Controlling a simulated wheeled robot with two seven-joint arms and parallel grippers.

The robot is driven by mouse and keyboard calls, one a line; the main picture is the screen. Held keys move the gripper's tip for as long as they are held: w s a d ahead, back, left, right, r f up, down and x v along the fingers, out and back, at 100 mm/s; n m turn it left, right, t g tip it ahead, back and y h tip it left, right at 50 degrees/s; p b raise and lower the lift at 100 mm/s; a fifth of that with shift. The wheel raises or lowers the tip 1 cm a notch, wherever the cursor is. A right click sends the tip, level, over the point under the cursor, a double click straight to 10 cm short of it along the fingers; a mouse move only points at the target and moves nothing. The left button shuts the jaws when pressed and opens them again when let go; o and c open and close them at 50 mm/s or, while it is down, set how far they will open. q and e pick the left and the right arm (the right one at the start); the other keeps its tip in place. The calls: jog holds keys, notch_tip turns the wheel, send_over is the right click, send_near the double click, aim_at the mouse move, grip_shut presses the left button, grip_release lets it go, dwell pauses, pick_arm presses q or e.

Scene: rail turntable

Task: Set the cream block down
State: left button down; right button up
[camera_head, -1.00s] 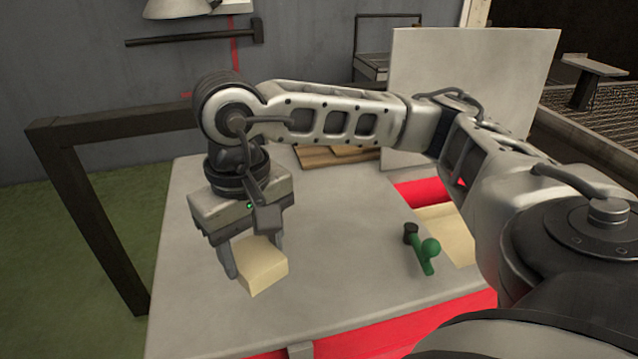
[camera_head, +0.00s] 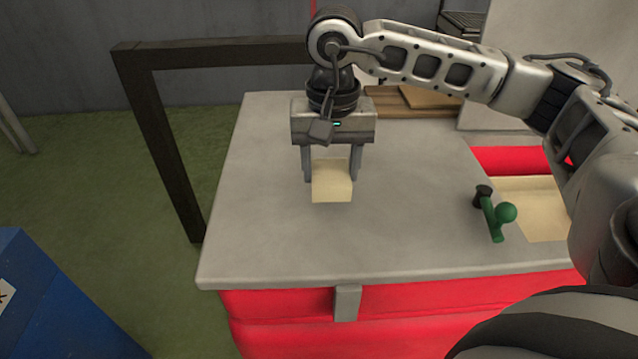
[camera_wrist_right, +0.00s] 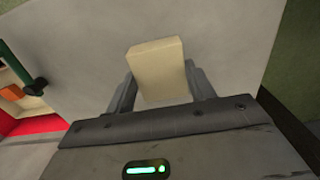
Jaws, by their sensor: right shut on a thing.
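The cream block (camera_head: 332,184) is between the fingers of my right gripper (camera_head: 331,172), over the left part of the grey tabletop (camera_head: 400,240). The gripper points down and is shut on the block. In the right wrist view, the cream block (camera_wrist_right: 158,70) sits between both fingers of the right gripper (camera_wrist_right: 160,88), with the grey top behind it. I cannot tell whether the block's underside touches the top. My left gripper is not in view.
A green-handled tool (camera_head: 495,214) stands right of the block, beside a cream panel (camera_head: 535,205) set in red. Brown boards (camera_head: 425,98) lie at the back. A dark frame (camera_head: 165,130) stands along the left edge. A blue box (camera_head: 50,310) is at lower left. The front tabletop is clear.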

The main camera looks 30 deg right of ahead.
aim_at(318, 167)
jog(key=shift+w+a+f, duration=0.2)
jog(key=shift+w+f, duration=0.25)
jog(key=shift+f, duration=0.1)
jog(key=shift+w+a+f, duration=0.15)
jog(key=shift+w+f, duration=0.25)
jog(key=shift+f, duration=0.15)
jog(key=shift+w+a+f, duration=0.1)
jog(key=shift+w+f, duration=0.05)
jog(key=shift+f, duration=0.8)
jog(key=shift+w+f, duration=0.1)
jog(key=shift+f, duration=0.8)
jog(key=shift+f, duration=0.2)
jog(key=o, duration=1)
jog(key=shift+r, duration=0.15)
notch_tip(318, 167, up, 12)
jog(key=shift+r, duration=0.1)
